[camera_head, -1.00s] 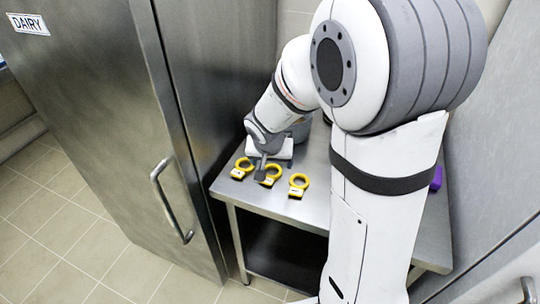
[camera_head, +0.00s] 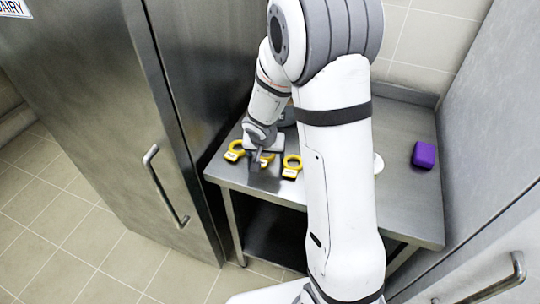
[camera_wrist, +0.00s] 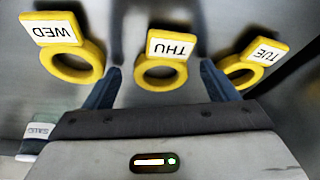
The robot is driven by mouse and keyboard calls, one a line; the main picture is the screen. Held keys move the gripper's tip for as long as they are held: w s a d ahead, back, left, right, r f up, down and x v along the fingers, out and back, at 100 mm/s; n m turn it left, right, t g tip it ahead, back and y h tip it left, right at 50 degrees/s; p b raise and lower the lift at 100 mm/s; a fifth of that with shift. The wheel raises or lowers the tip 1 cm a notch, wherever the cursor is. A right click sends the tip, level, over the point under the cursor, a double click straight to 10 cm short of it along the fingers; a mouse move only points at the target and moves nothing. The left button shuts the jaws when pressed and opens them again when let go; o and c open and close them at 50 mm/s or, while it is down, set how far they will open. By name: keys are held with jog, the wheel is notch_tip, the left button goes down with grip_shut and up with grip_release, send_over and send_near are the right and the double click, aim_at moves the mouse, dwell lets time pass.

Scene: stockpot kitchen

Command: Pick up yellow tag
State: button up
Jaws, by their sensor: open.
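Three yellow ring tags lie on the steel table (camera_head: 410,205). In the wrist view they carry white labels: the WED tag (camera_wrist: 70,66) at left, the THU tag (camera_wrist: 161,74) in the middle and the TUE tag (camera_wrist: 240,72) at right, with its label near the picture's edge. In the head view the left tag (camera_head: 234,149) and right tag (camera_head: 291,165) show clearly, while the middle tag (camera_head: 267,159) is partly hidden by my gripper. My gripper (camera_wrist: 158,78) is open, its two fingers on either side of the THU tag's ring. I cannot tell whether they touch the table.
A purple block (camera_head: 424,155) sits on the table's right side, with bare steel around it. A steel DAIRY cabinet (camera_head: 90,100) with a handle stands at left. A small labelled item (camera_wrist: 38,135) shows at the wrist view's left edge.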

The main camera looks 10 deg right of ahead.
jog(key=shift+c, duration=0.3)
jog(key=c, duration=1)
